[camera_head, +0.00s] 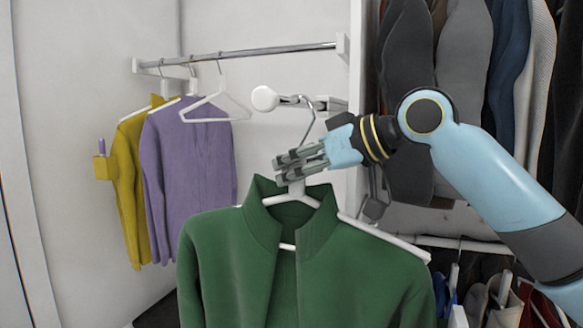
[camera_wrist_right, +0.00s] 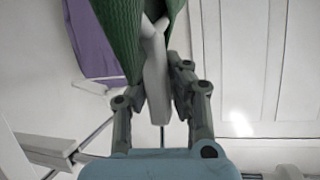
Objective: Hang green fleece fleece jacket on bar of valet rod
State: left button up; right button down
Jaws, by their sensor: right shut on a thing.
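The green fleece jacket (camera_head: 240,260) hangs on a white hanger (camera_head: 375,233) in the front middle of the head view. My right gripper (camera_head: 290,168) is shut on the hanger's neck, just above the collar. The wrist view shows the white neck (camera_wrist_right: 155,85) between the fingers, with green fleece (camera_wrist_right: 118,35) beside it. The valet rod (camera_head: 290,100) is a short bar with a round white knob (camera_head: 265,98). The hanger's metal hook (camera_head: 311,118) rises to the bar and overlaps it in the picture. I cannot tell whether it rests on the bar. My left gripper is not in view.
A long chrome rail (camera_head: 265,51) at the back holds a purple cardigan (camera_head: 190,155) and a yellow garment (camera_head: 128,180). An empty white hanger (camera_head: 215,105) hangs there too. Dark garments (camera_head: 408,90) fill the closet at right. Several clothes hang on a lower rail (camera_head: 460,243).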

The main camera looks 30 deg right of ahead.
jog(key=c, duration=1.8)
grip_release()
jog(key=shift+o, duration=1.1)
jog(key=shift+s+r, duration=0.1)
jog(key=shift+s, duration=0.05)
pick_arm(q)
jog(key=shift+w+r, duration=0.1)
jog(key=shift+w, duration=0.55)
pick_arm(e)
jog(key=o, duration=0.3)
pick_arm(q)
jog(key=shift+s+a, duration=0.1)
pick_arm(e)
jog(key=shift+d, duration=0.1)
jog(key=v, duration=0.6)
jog(key=shift+d, duration=0.2)
jog(key=shift+s+r, duration=0.15)
jog(key=shift+s, duration=0.4)
